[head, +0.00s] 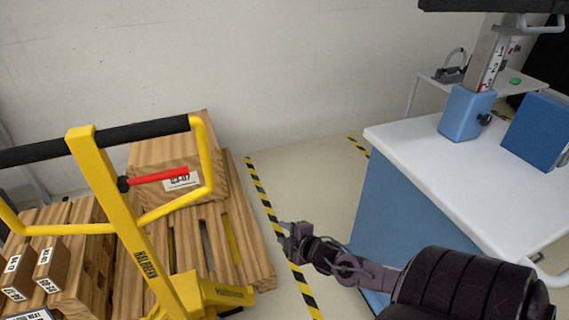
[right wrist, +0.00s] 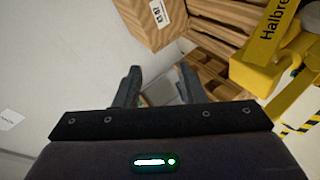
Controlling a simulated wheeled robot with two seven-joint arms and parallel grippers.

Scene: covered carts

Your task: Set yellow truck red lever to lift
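The yellow truck (head: 118,205) stands at the left in the head view, with a yellow loop handle and black grips. Its red lever (head: 158,177) sticks out to the right from a dark pivot on the mast, nearly level and tilted slightly up. My right gripper (head: 285,238) is to the right of the truck and lower in the picture, apart from the lever. In the right wrist view, my right gripper's fingers (right wrist: 158,82) are spread with nothing held between them. The truck's yellow body (right wrist: 262,72) shows there at the right; the red lever does not. My left gripper is not visible.
A wooden pallet (head: 258,262) with a large labelled box (head: 170,160) stands behind the truck. Small boxes (head: 48,262) sit at the lower left. A blue cart with a white top (head: 430,165) stands at the right. Floor with striped tape (head: 262,200) lies between.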

